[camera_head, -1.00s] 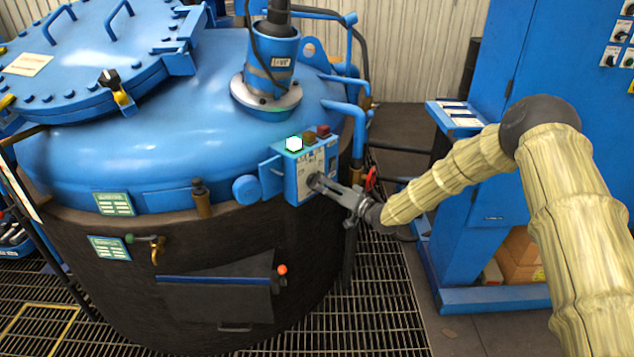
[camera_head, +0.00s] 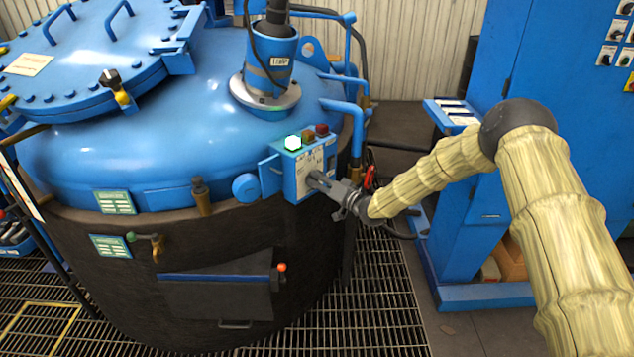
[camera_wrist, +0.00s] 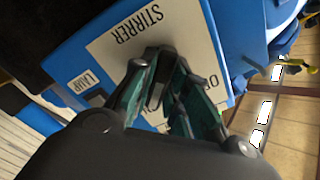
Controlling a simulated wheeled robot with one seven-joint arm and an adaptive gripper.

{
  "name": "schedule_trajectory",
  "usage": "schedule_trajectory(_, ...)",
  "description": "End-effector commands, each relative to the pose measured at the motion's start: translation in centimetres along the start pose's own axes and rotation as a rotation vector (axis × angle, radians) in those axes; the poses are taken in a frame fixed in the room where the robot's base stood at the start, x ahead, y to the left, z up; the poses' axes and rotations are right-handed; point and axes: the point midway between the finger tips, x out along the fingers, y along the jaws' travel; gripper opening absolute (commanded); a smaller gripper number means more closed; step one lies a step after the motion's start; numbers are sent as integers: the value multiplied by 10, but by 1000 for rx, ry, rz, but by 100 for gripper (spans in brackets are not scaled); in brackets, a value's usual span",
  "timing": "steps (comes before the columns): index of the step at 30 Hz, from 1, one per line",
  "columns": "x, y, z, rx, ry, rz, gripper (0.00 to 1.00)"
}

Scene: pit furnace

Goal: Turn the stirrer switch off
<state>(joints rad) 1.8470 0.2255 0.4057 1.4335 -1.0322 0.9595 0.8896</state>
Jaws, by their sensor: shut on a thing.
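The stirrer control box (camera_head: 303,170) is a small blue box on the side of the blue furnace. Its pale front plate (camera_wrist: 118,50) reads "STIRRER" in the wrist view, where it appears upside down and tilted. My gripper (camera_head: 316,180) is at this front plate. In the wrist view my gripper (camera_wrist: 165,95) has its fingers closed around a dark switch knob (camera_wrist: 157,92), one on each side. The fingers hide part of the knob and some lettering on the plate. A lamp (camera_head: 292,143) on top of the box glows greenish white.
Brown and red buttons (camera_head: 321,130) sit on the box top beside the lit lamp. A blue pipe (camera_head: 345,112) and a red handle (camera_head: 369,176) are close to my gripper. A blue cabinet (camera_head: 560,60) stands at right.

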Motion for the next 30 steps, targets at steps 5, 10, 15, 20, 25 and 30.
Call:
schedule_trajectory(5,-4,0,-1,-18,-5,-8,0)
schedule_trajectory(10,-7,3,-1,-80,-4,-6,0)
schedule_trajectory(15,-8,5,-1,-194,-2,-4,0)
schedule_trajectory(20,-9,6,-1,-338,-2,-2,0)
schedule_trajectory(25,-9,5,0,-500,-2,-3,0)
schedule_trajectory(30,-8,4,0,-663,-2,-4,0)
